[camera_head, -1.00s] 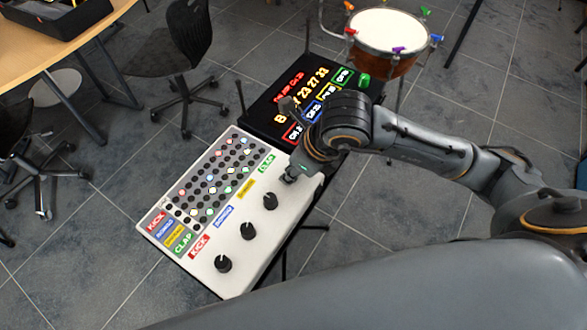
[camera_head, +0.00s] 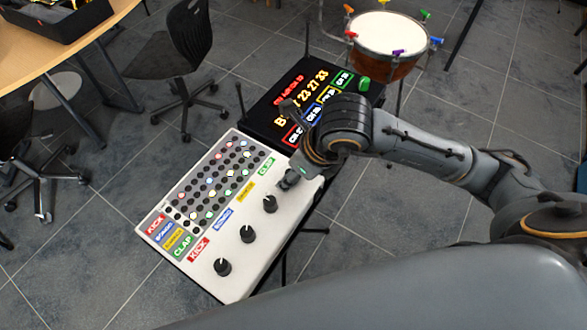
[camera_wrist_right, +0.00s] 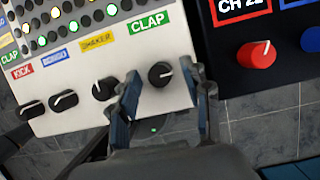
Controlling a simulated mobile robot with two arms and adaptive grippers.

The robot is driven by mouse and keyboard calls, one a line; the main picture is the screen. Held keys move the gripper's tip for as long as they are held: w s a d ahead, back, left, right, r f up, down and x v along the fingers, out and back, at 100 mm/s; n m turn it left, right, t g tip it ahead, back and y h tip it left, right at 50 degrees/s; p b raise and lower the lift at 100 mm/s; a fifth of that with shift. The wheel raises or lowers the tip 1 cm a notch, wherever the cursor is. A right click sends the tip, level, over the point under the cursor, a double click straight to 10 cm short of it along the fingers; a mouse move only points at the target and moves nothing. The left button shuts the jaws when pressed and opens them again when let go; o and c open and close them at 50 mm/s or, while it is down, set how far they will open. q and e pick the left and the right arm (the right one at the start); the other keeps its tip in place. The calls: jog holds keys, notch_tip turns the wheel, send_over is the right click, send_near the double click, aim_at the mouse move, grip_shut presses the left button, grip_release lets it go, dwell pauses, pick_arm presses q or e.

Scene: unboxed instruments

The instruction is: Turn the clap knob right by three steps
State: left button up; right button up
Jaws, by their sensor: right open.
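The clap knob (camera_wrist_right: 160,75) is a round black knob with a short white mark pointing right and slightly up. It sits below the green CLAP label (camera_wrist_right: 150,25) on the white panel (camera_wrist_right: 72,115) in the right wrist view. My right gripper (camera_wrist_right: 166,76) is open, with one finger to each side of the knob; I cannot tell whether they touch it. In the head view, my right gripper (camera_head: 288,179) is at the right end of the knob row and hides most of the knob. My left gripper is not in view.
Several other black knobs stand in the row, including the shaker knob (camera_wrist_right: 105,88). A black display box (camera_head: 262,118) with coloured labels and a red knob (camera_wrist_right: 257,54) adjoins the panel. A drum (camera_head: 388,32) and an office chair (camera_head: 180,55) stand behind.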

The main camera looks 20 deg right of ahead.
jog(key=v, duration=0.7)
jog(key=shift+r, duration=0.2)
jog(key=shift+s, duration=0.1)
